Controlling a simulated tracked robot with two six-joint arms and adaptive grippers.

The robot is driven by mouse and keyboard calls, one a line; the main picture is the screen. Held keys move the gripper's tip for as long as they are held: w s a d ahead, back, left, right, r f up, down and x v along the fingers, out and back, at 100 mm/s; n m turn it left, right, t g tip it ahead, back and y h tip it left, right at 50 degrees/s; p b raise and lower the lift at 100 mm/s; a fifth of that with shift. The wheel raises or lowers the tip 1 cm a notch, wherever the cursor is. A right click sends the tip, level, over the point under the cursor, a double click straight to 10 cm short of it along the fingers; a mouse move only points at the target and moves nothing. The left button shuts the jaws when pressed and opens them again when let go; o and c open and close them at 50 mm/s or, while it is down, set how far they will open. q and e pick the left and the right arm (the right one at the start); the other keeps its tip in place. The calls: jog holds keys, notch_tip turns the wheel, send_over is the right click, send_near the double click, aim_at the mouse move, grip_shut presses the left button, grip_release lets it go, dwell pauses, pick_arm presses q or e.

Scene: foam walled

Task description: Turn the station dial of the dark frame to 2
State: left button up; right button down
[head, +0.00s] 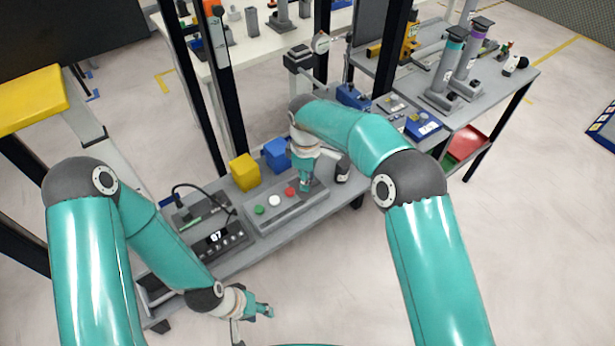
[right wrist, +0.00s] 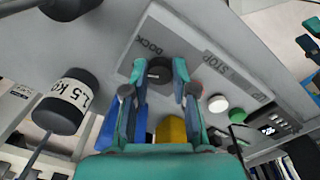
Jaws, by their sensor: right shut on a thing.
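The grey control panel (head: 287,214) sits on the bench between black posts, with a green button (head: 259,210), a white button (head: 274,200) and a red button (head: 290,192) in a row. My right gripper (head: 305,186) points down at its far right end and hides the dial in the head view. In the right wrist view the dark round dial (right wrist: 159,71) lies between the fingertips, which are shut on it, near the words DOCK and STOP. The dial's numbers and pointer cannot be read. My left gripper (head: 255,318) is open and empty off the bench's front edge.
A yellow cube (head: 245,172) and a blue cube (head: 277,154) stand behind the panel. A dark weight (right wrist: 68,100) labelled 1.5 KG stands beside it. A device with a display (head: 216,237) sits to its left. Floor in front is clear.

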jog(key=shift+w+r+n, duration=0.1)
jog(key=shift+w+n, duration=0.1)
jog(key=shift+n, duration=0.2)
jog(key=c, duration=1.2)
grip_release()
notch_tip(320, 180, up, 12)
jog(key=shift+s, duration=0.15)
jog(key=shift+d, duration=0.1)
